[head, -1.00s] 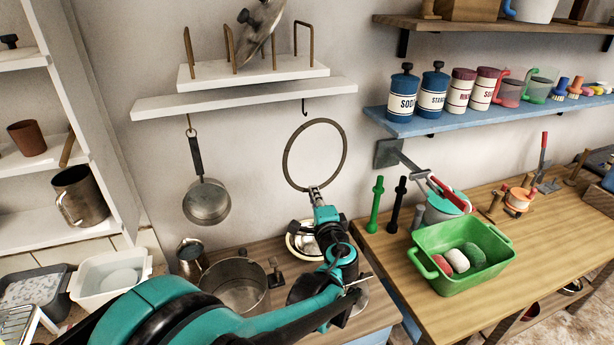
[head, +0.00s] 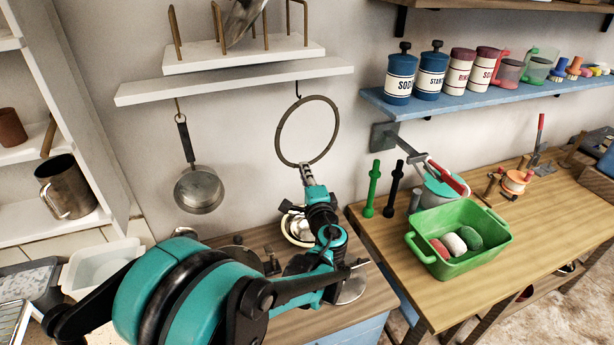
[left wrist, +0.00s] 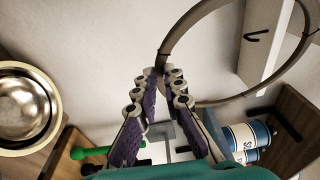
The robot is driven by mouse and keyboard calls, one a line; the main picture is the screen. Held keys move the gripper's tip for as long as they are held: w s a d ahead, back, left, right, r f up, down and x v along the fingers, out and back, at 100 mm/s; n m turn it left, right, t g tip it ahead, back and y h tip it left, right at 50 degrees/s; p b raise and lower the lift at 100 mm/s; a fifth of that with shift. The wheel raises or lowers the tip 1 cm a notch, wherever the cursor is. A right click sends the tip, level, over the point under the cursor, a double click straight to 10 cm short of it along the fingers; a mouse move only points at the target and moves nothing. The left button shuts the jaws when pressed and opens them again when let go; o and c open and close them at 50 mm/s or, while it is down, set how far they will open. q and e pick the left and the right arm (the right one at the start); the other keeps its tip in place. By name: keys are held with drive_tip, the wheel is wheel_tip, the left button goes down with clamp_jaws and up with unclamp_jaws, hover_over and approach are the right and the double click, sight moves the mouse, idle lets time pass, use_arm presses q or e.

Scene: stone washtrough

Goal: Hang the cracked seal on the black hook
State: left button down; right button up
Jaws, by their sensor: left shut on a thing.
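The cracked seal is a thin grey-brown ring (head: 278,135), held upright in front of the wall. My left gripper (head: 306,174) is shut on its bottom edge. The black hook (head: 298,89) hangs under the right end of the white shelf; the ring's top is beside its lower end in the head view. I cannot tell the depth gap between them. In the left wrist view the seal (left wrist: 178,27) runs between the fingertips (left wrist: 160,75), and the hook (left wrist: 258,36) shows through the ring's opening. My right gripper is out of view.
A metal pan (head: 199,190) hangs under the white shelf (head: 235,82), left of the ring. A blue shelf (head: 445,100) with jars is on the right. A green tub (head: 460,262) stands on the wooden bench below. The wall around the ring is bare.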

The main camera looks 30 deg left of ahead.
use_arm(q)
drive_tip(key=w+a+f+b, duration=0.1)
drive_tip(key=w+a+b, duration=0.1)
drive_tip(key=w+a, duration=0.3)
drive_tip(key=shift+w+a+f, duration=0.15)
drive_tip(key=shift+a+f, duration=0.1)
drive_tip(key=shift+a, duration=0.35)
idle(0.4)
idle(0.6)
drive_tip(key=c, duration=1)
unclamp_jaws()
drive_tip(key=shift+o, duration=0.2)
drive_tip(key=v, duration=0.7)
idle(0.4)
